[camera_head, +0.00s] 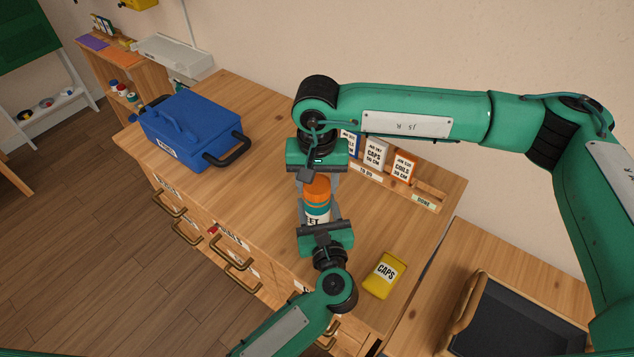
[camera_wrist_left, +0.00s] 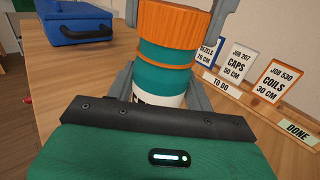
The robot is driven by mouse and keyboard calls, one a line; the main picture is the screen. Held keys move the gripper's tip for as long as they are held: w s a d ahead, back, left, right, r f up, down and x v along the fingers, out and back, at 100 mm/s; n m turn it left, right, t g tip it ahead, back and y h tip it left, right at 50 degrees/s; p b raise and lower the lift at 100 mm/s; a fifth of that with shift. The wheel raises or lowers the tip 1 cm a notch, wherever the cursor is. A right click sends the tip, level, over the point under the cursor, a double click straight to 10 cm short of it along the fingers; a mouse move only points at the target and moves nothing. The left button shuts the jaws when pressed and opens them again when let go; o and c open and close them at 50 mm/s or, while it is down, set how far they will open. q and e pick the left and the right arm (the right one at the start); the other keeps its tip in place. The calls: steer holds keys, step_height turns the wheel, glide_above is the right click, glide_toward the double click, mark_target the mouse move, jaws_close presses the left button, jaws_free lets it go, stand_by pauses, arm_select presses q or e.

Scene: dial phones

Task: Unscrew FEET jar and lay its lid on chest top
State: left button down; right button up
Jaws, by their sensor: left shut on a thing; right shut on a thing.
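My right gripper (camera_head: 318,182) comes from above and is shut on the lid. My left gripper (camera_head: 317,217) comes from the front and is shut on the jar body. In the left wrist view, the jar (camera_wrist_left: 165,88) is between my left fingers, and my right fingers flank the orange lid (camera_wrist_left: 173,22). I cannot tell whether the lid is loosened.
A blue toolbox (camera_head: 190,130) stands at the left of the chest top. A rack with job cards (camera_head: 376,155) and a DONE mark (camera_head: 424,201) runs along the back. A yellow CAPS packet (camera_head: 384,275) lies at the right. Bare top lies between the toolbox and jar.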

mark_target(317, 184)
steer(key=shift+r, duration=0.7)
steer(key=shift+r, duration=0.1)
steer(key=shift+r, duration=1.9)
arm_select(q)
steer(key=shift+c, duration=2.4)
jaws_free()
